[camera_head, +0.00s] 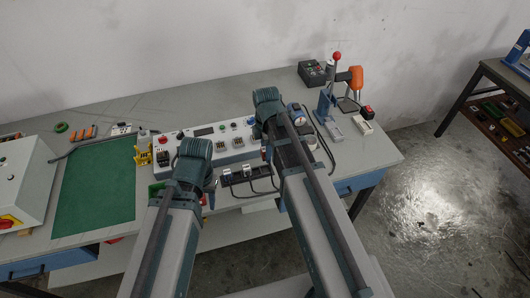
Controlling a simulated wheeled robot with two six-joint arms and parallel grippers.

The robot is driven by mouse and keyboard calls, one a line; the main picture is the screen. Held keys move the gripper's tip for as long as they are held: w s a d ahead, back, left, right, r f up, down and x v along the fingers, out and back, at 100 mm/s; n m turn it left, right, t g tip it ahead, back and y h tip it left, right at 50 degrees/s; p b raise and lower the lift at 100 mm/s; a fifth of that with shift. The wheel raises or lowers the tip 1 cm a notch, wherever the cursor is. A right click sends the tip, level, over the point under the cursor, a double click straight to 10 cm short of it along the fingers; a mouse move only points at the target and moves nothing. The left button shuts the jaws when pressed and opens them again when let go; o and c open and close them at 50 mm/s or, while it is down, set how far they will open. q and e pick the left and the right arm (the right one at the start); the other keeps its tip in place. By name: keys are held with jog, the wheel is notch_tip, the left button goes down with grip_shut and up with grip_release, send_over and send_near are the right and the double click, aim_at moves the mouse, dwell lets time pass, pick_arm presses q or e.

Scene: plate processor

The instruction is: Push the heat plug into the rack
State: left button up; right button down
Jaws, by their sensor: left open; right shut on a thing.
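A low dark rack-like block (238,177) with black plug-like pieces and cables sits near the table's front edge, between my two arms. My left gripper (209,196) is open and points down just left of this block, partly hidden by its own wrist. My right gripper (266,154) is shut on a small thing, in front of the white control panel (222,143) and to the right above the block. The held thing is mostly hidden by the arm and too small to identify; I cannot tell whether it is the heat plug or touches the rack.
A green mat (95,195) and a grey-white box (22,182) lie at the left. A yellow holder (142,155) stands beside the panel. A lever press (327,95) and an orange tool (355,78) stand at the right. Cables loop along the front; the right table corner is clear.

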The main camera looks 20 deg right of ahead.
jog(key=shift+f+b, duration=2.7)
jog(key=shift+f, duration=0.2)
jog(key=shift+f+b, duration=0.9)
jog(key=shift+b, duration=0.05)
jog(key=shift+c, duration=1)
grip_release()
jog(key=shift+r, duration=0.1)
notch_tip(320, 180, up, 14)
jog(key=p, duration=1.4)
